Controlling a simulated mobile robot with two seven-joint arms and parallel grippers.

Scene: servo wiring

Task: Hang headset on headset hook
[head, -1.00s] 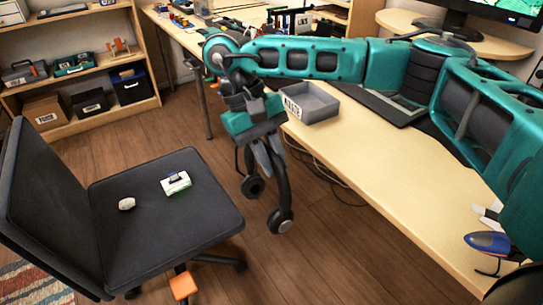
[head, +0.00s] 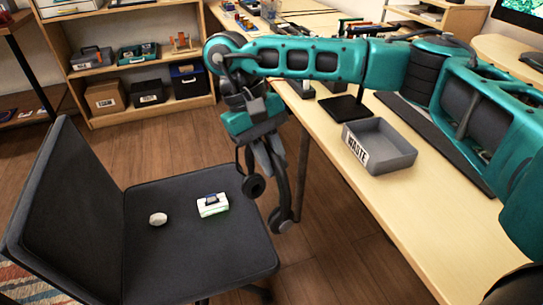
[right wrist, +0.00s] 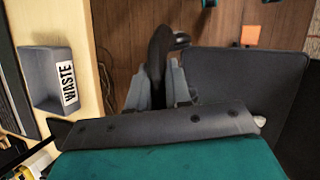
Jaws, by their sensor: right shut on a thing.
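The headset, dark grey with two round ear cups (head: 281,219), hangs below my right gripper (head: 267,158) in the head view. The right gripper is shut on its band, over the floor between the chair and the desk. In the right wrist view the dark headset (right wrist: 157,50) shows between the grey fingers of the gripper (right wrist: 160,88). I cannot make out a headset hook for certain in either view. My left gripper is out of view.
The grey WASTE tray (head: 396,160) sits near the edge of the desk (head: 395,225), right of the gripper. A black flat base (head: 343,108) with a post stands behind it. A dark chair (head: 190,255) holds a small box (head: 212,205) and a white mouse-like object (head: 158,219). Shelves (head: 150,117) stand behind.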

